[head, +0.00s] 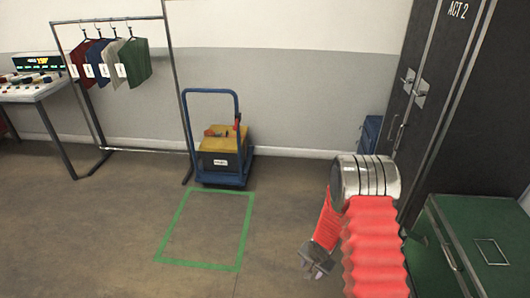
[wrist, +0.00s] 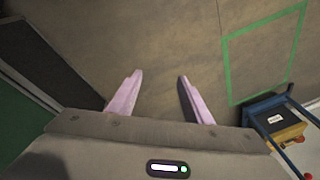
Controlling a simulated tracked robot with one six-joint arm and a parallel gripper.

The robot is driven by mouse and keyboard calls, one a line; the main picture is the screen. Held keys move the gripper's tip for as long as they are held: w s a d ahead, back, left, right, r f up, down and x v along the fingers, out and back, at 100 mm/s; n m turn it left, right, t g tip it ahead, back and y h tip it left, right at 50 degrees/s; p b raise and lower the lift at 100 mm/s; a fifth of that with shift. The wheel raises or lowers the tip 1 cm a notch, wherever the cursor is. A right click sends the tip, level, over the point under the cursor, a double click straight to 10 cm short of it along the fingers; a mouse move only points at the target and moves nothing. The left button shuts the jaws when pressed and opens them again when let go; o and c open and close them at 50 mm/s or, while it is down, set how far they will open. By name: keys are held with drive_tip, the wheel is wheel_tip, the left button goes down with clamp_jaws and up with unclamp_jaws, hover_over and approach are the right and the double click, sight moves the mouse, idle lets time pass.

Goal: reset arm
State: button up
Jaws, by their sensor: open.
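My arm, with a red ribbed sleeve and a silver joint, reaches out at the lower right of the head view. My gripper (head: 316,262) hangs low over the bare floor, to the right of the green taped square. In the wrist view my gripper (wrist: 158,90) shows two pale pink fingers set well apart, with only brown floor between them. It is open and empty. In the head view the fingertips are small and hard to make out.
A blue trolley (head: 249,170) carries a yellow-topped box (head: 220,156) behind the green floor square (head: 245,228). A dark wardrobe (head: 455,100) and a green chest (head: 485,225) stand at right. A clothes rack (head: 170,60) and a control desk (head: 35,90) stand at left. The middle floor is clear.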

drive_tip(key=s+a+r+n+g+y, duration=0.1)
drive_tip(key=s+a+r, duration=0.15)
drive_tip(key=r, duration=0.45)
drive_tip(key=s+a+r+n, duration=0.1)
drive_tip(key=s+r+n, duration=0.15)
drive_tip(key=r, duration=0.45)
drive_tip(key=s+a+r+n+g+y, duration=0.1)
drive_tip(key=s+r, duration=0.2)
drive_tip(key=r, duration=0.4)
drive_tip(key=s+r+n+t, duration=0.1)
drive_tip(key=s+r, duration=0.5)
drive_tip(key=r, duration=0.3)
drive_tip(key=s+d+r+n+t+h, duration=0.1)
drive_tip(key=s+r+t, duration=0.1)
drive_tip(key=s+r, duration=0.5)
drive_tip(key=s+d+r+n+t+h, duration=0.1)
drive_tip(key=s+r, duration=0.5)
drive_tip(key=r, duration=0.6)
drive_tip(key=shift+s+d+r+t, duration=0.2)
drive_tip(key=shift+r+t, duration=0.15)
drive_tip(key=shift+t, duration=0.15)
drive_tip(key=shift+n, duration=0.25)
drive_tip(key=shift+d, duration=0.1)
